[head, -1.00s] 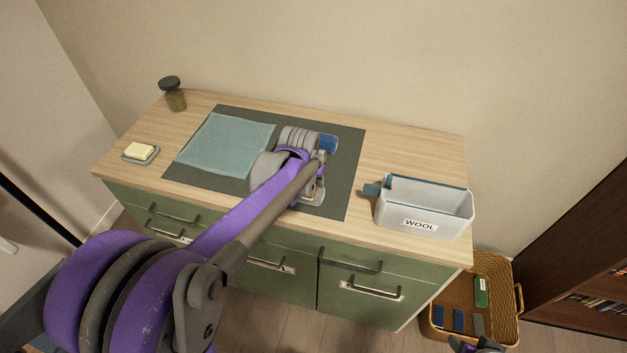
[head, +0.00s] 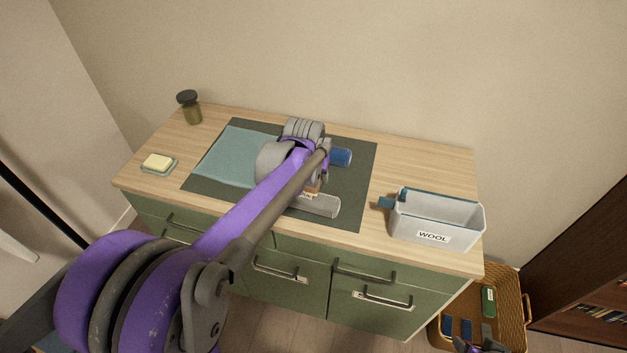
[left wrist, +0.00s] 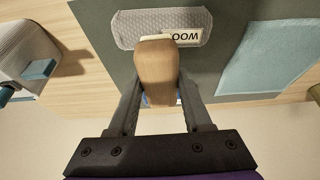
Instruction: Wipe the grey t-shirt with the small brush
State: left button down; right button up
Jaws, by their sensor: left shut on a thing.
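A grey, rounded bundle, apparently the folded grey t-shirt (head: 320,206), lies near the front edge of the dark mat. In the left wrist view the grey t-shirt (left wrist: 130,28) has a textured surface and a white tag, partly covered. My left gripper (left wrist: 158,98) is shut on the wooden small brush (left wrist: 154,66), whose far end overlaps the grey cloth. Contact there is hard to judge. In the head view my left arm hides most of the brush. My right gripper (head: 482,346) shows only in part at the bottom edge, its fingers unclear.
A teal cloth (head: 228,155) lies on the mat (head: 358,190) at the left, and a blue roll (head: 341,157) lies behind my gripper. A grey WOOL bin (head: 436,222) stands right. A soap dish (head: 172,168) and a jar (head: 190,108) stand left. A basket (head: 515,300) is on the floor.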

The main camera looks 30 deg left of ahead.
pick_arm(q)
jog(key=shift+d+r+p, duration=0.1)
jog(key=shift+r+p, duration=0.35)
jog(key=shift+r, duration=0.85)
